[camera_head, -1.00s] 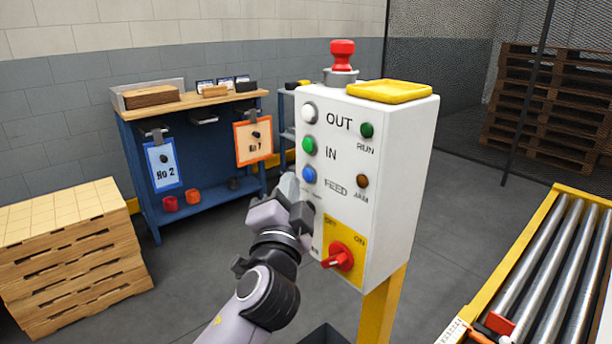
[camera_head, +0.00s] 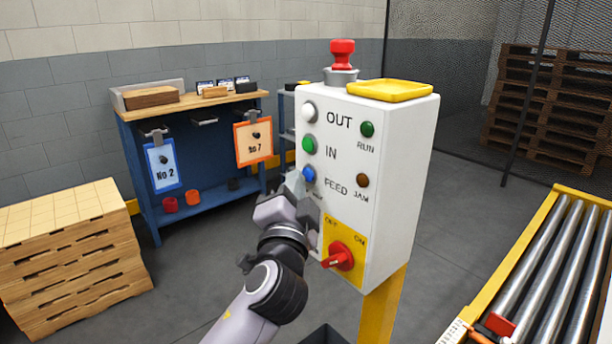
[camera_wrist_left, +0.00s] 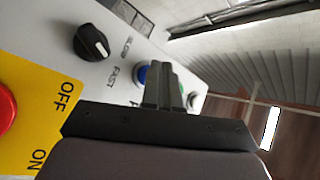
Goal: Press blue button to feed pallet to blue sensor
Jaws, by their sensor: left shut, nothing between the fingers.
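The blue button (camera_head: 309,175) labelled FEED sits on the left part of the white control box (camera_head: 400,190), below a green and a white button. In the left wrist view the blue button (camera_wrist_left: 143,75) is partly hidden behind the fingers. My left gripper (camera_head: 297,183) is shut and empty, its fingertips close to the blue button. In the left wrist view the shut fingers (camera_wrist_left: 165,85) point toward the button row. Whether they touch the button I cannot tell. No blue sensor can be made out. My right gripper is not in view.
A red rotary switch (camera_head: 340,257) on a yellow plate is just below my gripper. A red emergency button (camera_head: 342,55) and yellow tray (camera_head: 390,91) top the box. A roller conveyor (camera_head: 550,265) lies right, a wooden stack (camera_head: 70,260) left, dark pallets (camera_head: 560,105) behind mesh.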

